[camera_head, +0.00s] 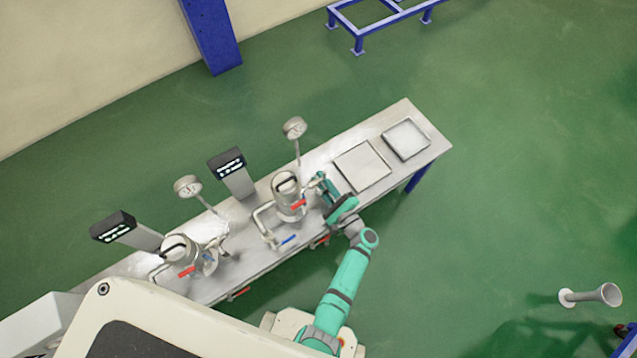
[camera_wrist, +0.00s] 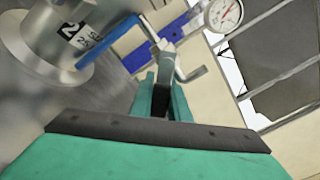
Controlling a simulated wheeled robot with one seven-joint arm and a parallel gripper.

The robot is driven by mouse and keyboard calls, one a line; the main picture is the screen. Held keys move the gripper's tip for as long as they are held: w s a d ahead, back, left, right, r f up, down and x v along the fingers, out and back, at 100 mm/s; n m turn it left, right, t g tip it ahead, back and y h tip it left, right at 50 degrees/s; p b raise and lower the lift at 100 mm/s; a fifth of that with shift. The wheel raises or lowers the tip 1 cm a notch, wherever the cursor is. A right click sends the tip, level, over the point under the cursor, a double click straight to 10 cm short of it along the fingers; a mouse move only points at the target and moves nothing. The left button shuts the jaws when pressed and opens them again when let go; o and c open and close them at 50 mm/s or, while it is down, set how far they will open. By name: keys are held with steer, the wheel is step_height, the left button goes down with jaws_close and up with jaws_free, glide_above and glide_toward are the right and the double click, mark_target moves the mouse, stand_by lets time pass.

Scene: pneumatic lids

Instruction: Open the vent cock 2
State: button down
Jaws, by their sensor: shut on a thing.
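The metal vessel (camera_head: 287,192) marked 2 stands on the steel bench, and its label and wall show at the upper left of the wrist view (camera_wrist: 75,38). The vent cock (camera_wrist: 168,52) is a small grey metal fitting with a thin bent lever, beside the vessel. My gripper (camera_wrist: 163,92) is shut on the vent cock, with its teal fingers on either side of the lower part. In the head view my gripper (camera_head: 323,184) is at the right side of the vessel. The fingers partly hide the cock, so I cannot tell its exact angle.
A pressure gauge (camera_head: 294,127) rises behind the vessel. A red handle (camera_head: 298,204) and a blue handle (camera_head: 288,239) are close by. A second vessel (camera_head: 178,249) and two dark displays (camera_head: 226,162) stand to the left. Two square trays (camera_head: 362,166) lie to the right.

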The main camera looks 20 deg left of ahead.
steer(key=shift+w+d+r+n, duration=0.15)
steer(key=shift+r+n, duration=0.35)
steer(key=shift+n, duration=0.95)
steer(key=shift+w+d+r+n, duration=0.1)
steer(key=shift+r+n, duration=0.4)
steer(key=shift+n, duration=0.9)
steer(key=shift+w+d+r+n, duration=0.15)
steer(key=shift+r+n, duration=0.35)
steer(key=shift+n, duration=0.95)
steer(key=c, duration=1.7)
jaws_free()
steer(key=v, duration=1)
steer(key=shift+s+d, duration=0.3)
